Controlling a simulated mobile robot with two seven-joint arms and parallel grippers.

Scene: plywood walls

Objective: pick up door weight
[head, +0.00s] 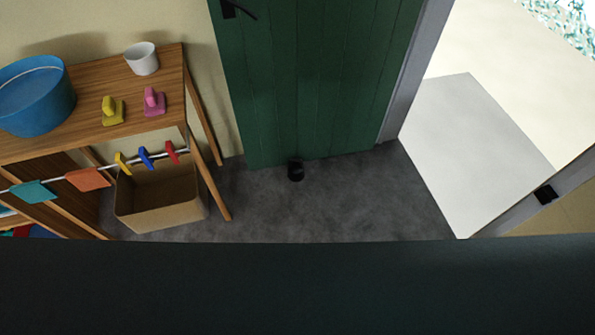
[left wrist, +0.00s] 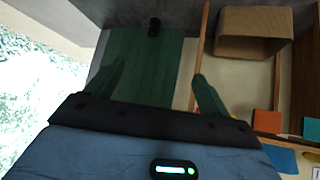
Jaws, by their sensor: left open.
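The door weight (head: 295,170) is a small black cylinder standing on the dark grey floor at the foot of the green door (head: 300,80). It also shows in the left wrist view (left wrist: 154,27), near the top centre, beyond the fingertips. My left gripper (left wrist: 160,85) is open with nothing between its fingers. The weight is well apart from it. My left gripper does not show in the head view. My right gripper is in neither view.
A wooden table (head: 85,137) at the left holds a blue tub (head: 36,97), a white cup (head: 142,58), and yellow and pink pieces. A cardboard box (head: 160,205) stands below it, near a rod with coloured clips. The doorway opens right; floor around the weight is clear.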

